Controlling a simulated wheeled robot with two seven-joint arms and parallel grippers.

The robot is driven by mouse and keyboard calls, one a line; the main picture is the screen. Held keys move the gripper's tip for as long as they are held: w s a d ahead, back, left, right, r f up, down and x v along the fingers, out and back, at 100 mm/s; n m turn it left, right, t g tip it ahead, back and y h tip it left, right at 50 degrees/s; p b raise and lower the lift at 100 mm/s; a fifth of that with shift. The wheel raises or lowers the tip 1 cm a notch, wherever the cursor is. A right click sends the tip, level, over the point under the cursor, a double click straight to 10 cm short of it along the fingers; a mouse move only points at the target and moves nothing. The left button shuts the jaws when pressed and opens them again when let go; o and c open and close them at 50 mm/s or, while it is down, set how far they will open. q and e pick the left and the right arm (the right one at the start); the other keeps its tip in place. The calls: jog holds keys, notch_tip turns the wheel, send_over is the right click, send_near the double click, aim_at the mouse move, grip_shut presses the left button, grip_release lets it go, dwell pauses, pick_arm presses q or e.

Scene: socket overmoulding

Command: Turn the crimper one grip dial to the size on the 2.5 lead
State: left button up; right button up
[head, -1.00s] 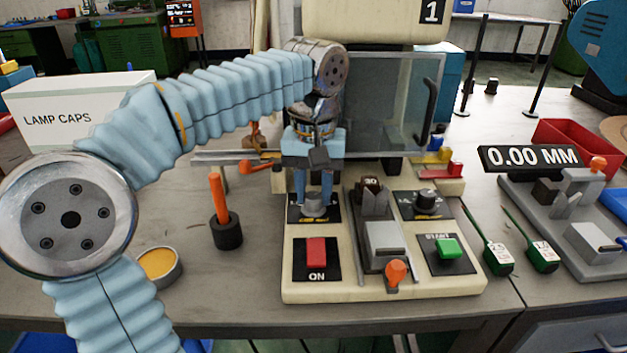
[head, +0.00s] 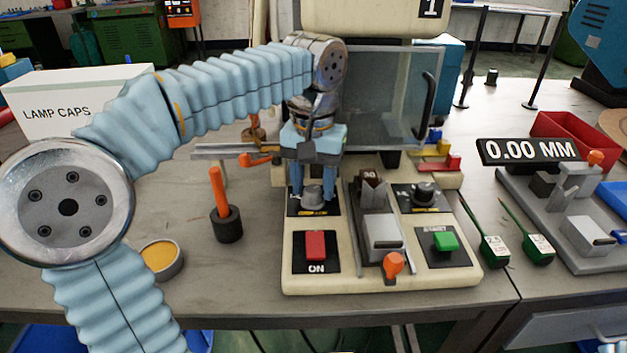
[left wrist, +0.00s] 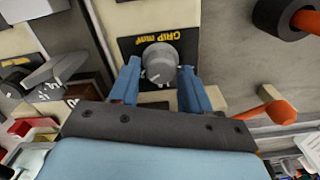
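The crimper one (head: 300,260) is a cream machine with a "1" plate on top. Its grip dial (head: 313,196) is a grey knob on a black plate at the left rear of the base. In the left wrist view the dial (left wrist: 160,60) shows under a yellow "GRIP" label. My left gripper (head: 313,186) points down over it, open, one blue finger on each side. In the left wrist view gaps show between the fingers (left wrist: 160,76) and the knob. Two green leads (head: 484,232) (head: 527,233) lie to the right; their small white tags are hard to read.
A red ON switch (head: 316,246), green START button (head: 445,241) and second dial (head: 424,194) share the base. An orange-handled tool in a black holder (head: 228,222) and a round tin (head: 161,260) stand left. A gauge reading 0.00 MM (head: 530,151) stands right.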

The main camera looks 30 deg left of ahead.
aim_at(314, 187)
pick_arm(q)
jog(key=shift+o, duration=0.8)
notch_tip(314, 187, up, 14)
jog(key=shift+p, duration=0.35)
jog(key=shift+f, duration=0.15)
